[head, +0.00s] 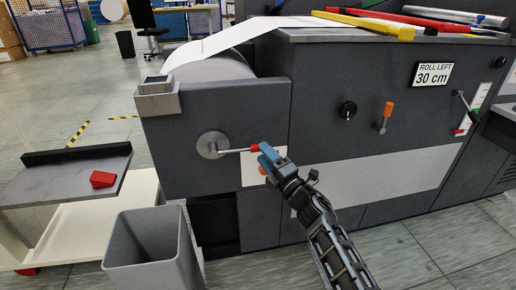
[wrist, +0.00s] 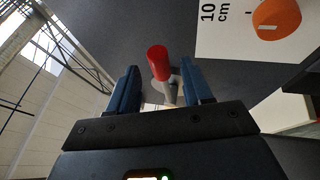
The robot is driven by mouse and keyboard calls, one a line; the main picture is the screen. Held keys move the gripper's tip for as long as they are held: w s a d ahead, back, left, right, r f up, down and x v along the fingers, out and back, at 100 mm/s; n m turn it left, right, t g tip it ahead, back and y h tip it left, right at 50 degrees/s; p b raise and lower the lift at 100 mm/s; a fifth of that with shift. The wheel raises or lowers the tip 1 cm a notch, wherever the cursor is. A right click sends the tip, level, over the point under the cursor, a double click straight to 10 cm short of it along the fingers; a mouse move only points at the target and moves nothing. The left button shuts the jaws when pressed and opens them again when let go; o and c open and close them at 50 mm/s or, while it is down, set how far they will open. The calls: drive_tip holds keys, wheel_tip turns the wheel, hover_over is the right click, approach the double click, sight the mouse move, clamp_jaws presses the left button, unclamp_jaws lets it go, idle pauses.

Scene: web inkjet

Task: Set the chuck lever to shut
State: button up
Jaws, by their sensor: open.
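The chuck lever is a pale rod (head: 235,151) with a red tip (head: 254,148), running right from a round grey hub (head: 213,145) on the machine's dark front. It lies nearly level. My gripper (head: 266,155) is open at the lever's red end. In the wrist view the red tip (wrist: 158,62) and grey rod (wrist: 169,93) show between the two blue fingers of my gripper (wrist: 159,68), with gaps on both sides. The tip looks nearer the left finger in its upper part. Part of the white plate behind the lever (head: 250,177) is hidden by my gripper.
To the right are a black knob (head: 347,110), an orange handle (head: 387,111) and another lever (head: 466,103). A grey bin (head: 150,255) stands below left, near a side table (head: 60,185) with a red block (head: 102,179). Tools lie on the machine top.

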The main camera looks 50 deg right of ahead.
drive_tip(key=shift+x, duration=2.1)
drive_tip(key=shift+a, duration=0.1)
drive_tip(key=shift+c, duration=0.2)
clamp_jaws()
